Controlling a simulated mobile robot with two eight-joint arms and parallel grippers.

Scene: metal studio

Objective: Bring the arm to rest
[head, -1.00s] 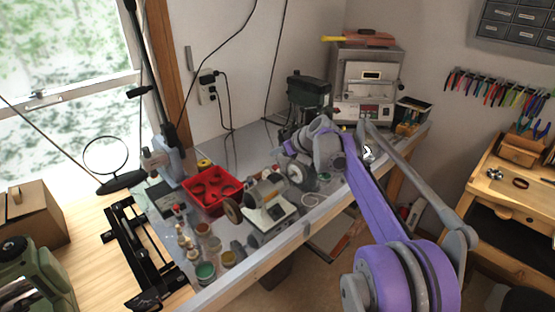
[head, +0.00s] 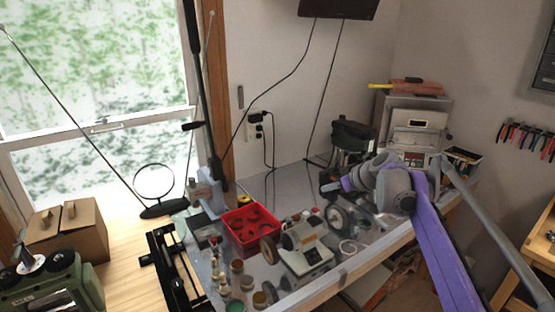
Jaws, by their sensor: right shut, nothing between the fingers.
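My right arm, purple and grey, comes in from the lower right and reaches over the far part of the metal-topped workbench (head: 285,182). My right gripper (head: 327,184) is at the arm's far end, pointing left, small and dark. It is shut and empty. It shows in front of the dark green machine (head: 352,137), near the grey-wheeled bench grinder (head: 303,240); I cannot tell whether it touches anything. My left gripper is not in view.
A red tray (head: 233,219), small jars and the grinder crowd the bench. A small oven (head: 418,118) stands at the back corner. A round magnifier (head: 154,182) and a cardboard box (head: 67,234) are at left. Pliers (head: 528,138) hang on the right wall.

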